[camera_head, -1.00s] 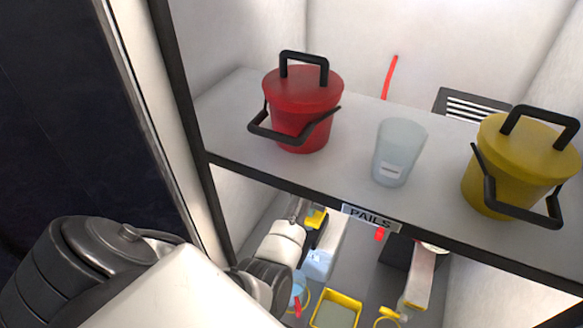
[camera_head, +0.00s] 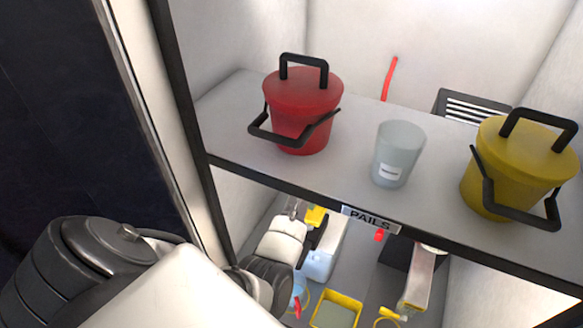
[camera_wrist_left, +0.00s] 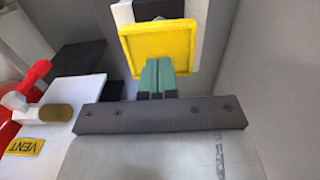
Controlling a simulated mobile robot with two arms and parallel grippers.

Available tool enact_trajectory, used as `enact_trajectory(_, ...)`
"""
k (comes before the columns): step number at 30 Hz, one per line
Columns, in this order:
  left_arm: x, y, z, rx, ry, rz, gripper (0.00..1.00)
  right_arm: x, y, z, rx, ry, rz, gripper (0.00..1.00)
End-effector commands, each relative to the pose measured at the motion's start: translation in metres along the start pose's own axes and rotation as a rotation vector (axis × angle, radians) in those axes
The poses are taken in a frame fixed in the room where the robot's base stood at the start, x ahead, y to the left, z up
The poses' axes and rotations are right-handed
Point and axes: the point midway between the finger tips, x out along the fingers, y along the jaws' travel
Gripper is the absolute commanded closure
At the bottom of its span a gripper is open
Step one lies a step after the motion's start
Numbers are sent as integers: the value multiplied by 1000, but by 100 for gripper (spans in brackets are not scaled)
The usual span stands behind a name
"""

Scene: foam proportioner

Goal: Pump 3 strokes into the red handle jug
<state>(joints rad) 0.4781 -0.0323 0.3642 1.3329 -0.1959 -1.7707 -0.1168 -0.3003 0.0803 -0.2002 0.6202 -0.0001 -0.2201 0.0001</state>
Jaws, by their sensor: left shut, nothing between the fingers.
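A clear bluish jug with a red handle (camera_head: 298,304) stands low in the cabinet below the shelf, partly hidden by my left arm. My left gripper (camera_head: 296,207) is under the shelf, beside a yellow part (camera_head: 316,216) on top of a white body (camera_head: 322,258). In the left wrist view, the closed green fingertips (camera_wrist_left: 157,72) are against or just in front of a yellow square plate (camera_wrist_left: 160,48) with a raised rim. The fingers are shut with nothing held. Whether they touch the plate is unclear. My right gripper is not in view.
The shelf (camera_head: 245,130) above holds a red pail (camera_head: 303,100), a translucent cup (camera_head: 399,155) and a yellow pail (camera_head: 510,165). A yellow-rimmed tray (camera_head: 337,310) lies below. A red lever (camera_wrist_left: 30,80) and a VENT label (camera_wrist_left: 25,147) show at left in the wrist view.

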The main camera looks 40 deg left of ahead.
Motion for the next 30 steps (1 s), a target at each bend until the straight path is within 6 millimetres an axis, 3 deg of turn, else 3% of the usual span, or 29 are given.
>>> enact_trajectory(8, 2, 0, 0, 0, -1, 0, 100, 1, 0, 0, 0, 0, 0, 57)
enact_trajectory(30, 33, 0, 0, 0, 0, 0, 100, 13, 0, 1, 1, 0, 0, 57)
